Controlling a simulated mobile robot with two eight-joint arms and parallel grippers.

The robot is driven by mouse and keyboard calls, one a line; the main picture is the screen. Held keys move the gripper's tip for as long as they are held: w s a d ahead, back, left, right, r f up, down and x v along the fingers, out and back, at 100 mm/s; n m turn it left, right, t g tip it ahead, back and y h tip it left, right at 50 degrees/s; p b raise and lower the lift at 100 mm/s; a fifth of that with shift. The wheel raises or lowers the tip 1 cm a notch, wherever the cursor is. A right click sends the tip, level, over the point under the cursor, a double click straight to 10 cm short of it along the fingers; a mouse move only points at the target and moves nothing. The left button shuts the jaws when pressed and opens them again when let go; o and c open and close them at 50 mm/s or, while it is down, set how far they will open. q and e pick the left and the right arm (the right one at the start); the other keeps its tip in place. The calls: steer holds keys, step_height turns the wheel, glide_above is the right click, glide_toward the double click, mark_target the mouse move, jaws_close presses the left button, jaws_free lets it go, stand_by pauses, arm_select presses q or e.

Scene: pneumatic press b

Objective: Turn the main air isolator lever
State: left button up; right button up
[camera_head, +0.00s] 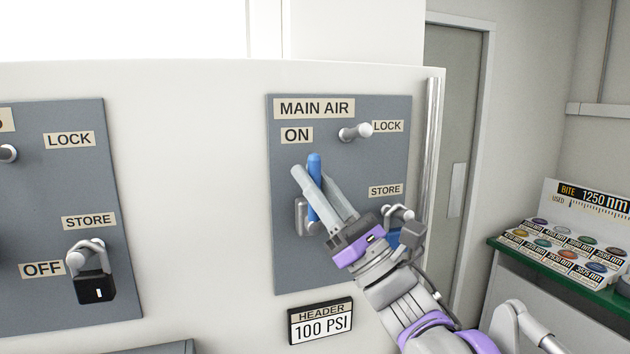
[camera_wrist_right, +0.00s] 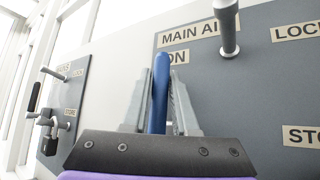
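The main air isolator lever (camera_head: 314,163) is a blue handle on the grey MAIN AIR panel (camera_head: 385,105). It stands nearly upright, its tip just below and right of the ON label (camera_head: 296,135). My right gripper (camera_head: 318,180) reaches in from the lower right, its two grey fingers on either side of the lever. In the right wrist view the blue lever (camera_wrist_right: 159,95) stands between the fingers, which look parted with a narrow gap beside it. Contact cannot be made out. The fingers hide part of the lever's lower half. My left gripper is not in view.
A peg (camera_head: 356,132) sticks out beside the LOCK label. A padlock (camera_head: 411,233) hangs by STORE, close to my right wrist. A second panel (camera_head: 60,190) with a black padlock (camera_head: 94,287) is at left. A HEADER 100 PSI sign (camera_head: 320,322) is below.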

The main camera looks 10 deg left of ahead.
steer(key=o, duration=0.3)
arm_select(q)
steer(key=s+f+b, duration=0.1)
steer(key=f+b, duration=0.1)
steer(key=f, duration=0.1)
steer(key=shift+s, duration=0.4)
arm_select(e)
steer(key=v, duration=1)
steer(key=shift+s+d+f, duration=0.1)
steer(key=shift+d+f, duration=0.1)
steer(key=shift+f, duration=0.15)
